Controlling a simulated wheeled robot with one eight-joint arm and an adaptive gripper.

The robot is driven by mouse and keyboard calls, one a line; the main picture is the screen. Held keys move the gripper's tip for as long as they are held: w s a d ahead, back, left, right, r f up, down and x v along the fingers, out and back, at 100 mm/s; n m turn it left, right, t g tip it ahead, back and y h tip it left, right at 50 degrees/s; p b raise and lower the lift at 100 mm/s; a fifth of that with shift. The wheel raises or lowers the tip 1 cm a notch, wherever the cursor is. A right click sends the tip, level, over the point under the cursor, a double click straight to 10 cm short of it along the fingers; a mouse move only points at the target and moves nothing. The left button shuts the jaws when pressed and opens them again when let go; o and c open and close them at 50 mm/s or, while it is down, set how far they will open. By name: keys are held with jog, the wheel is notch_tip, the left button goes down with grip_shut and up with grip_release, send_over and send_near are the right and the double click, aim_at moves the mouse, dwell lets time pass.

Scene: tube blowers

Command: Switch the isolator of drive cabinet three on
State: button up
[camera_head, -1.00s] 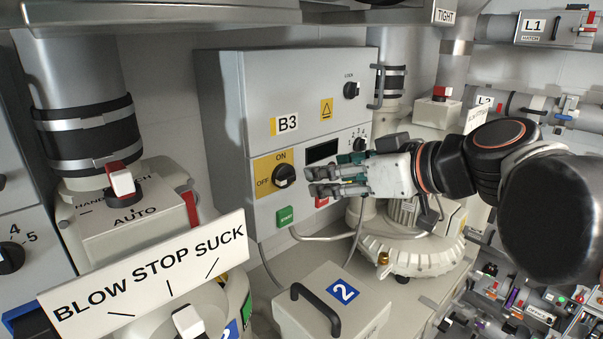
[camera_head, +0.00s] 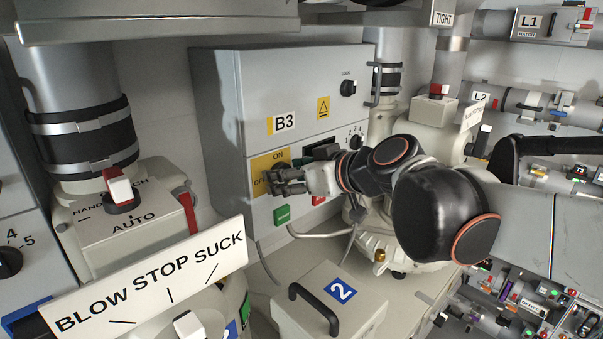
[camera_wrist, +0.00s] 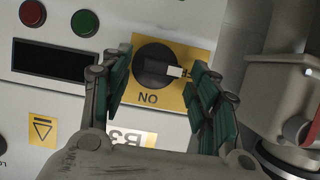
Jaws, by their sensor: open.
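Cabinet B3 (camera_head: 222,110) carries a yellow isolator plate (camera_head: 264,162) marked ON at its top and OFF at its left. In the head view my gripper (camera_head: 272,180) is in front of the plate and hides the knob. In the upside-down wrist view, the round black isolator knob (camera_wrist: 152,58) has a white pointer aimed right, away from ON, which matches the OFF side. My gripper (camera_wrist: 161,66) is open, with one green-padded finger on each side of the knob. I cannot tell whether either finger touches it. The OFF word is hidden in the wrist view.
A green START button (camera_head: 282,215) and a red button (camera_head: 319,200) sit below the plate. A dark display (camera_wrist: 55,60) is beside it. A box marked 2 (camera_head: 335,300) with a black handle stands below. A BLOW STOP SUCK sign (camera_head: 150,280) is at the front left.

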jog(key=shift+d, duration=0.15)
jog(key=c, duration=0.9)
jog(key=shift+s+r, duration=0.1)
jog(key=shift+c, duration=0.7)
